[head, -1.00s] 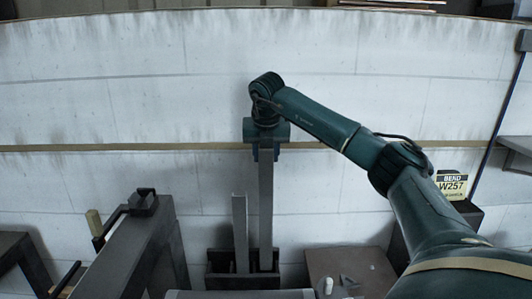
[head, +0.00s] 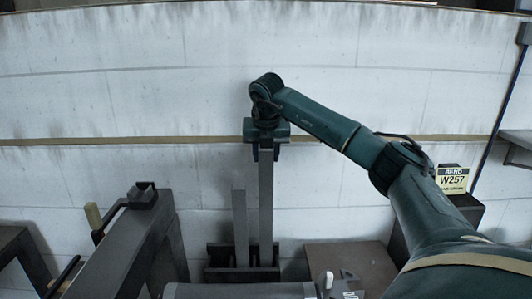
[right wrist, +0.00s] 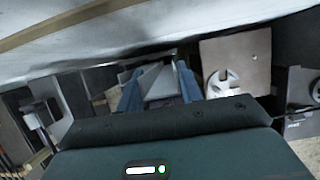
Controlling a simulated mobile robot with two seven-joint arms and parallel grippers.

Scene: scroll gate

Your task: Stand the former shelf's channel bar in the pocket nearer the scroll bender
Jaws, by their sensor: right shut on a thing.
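My right gripper (head: 265,152) is shut on the upper end of a tall grey channel bar (head: 266,205), which hangs upright below it. In the right wrist view the bar's end (right wrist: 156,82) shows between the two blue fingers. The bar's lower end goes down into the right part of a dark pocket rack (head: 216,274); the rack's front wall hides its foot, so I cannot tell whether it touches the bottom. A shorter grey bar (head: 240,222) stands upright in the rack's left part. My left gripper is not in view.
A brown plate (head: 375,262) lies right of the rack, with a pale scroll-shaped part that shows in the wrist view (right wrist: 222,84). A "BEND W257" sign (head: 453,180) stands farther right. A dark sloping frame (head: 135,245) is at left; a pale wall (head: 120,100) is behind.

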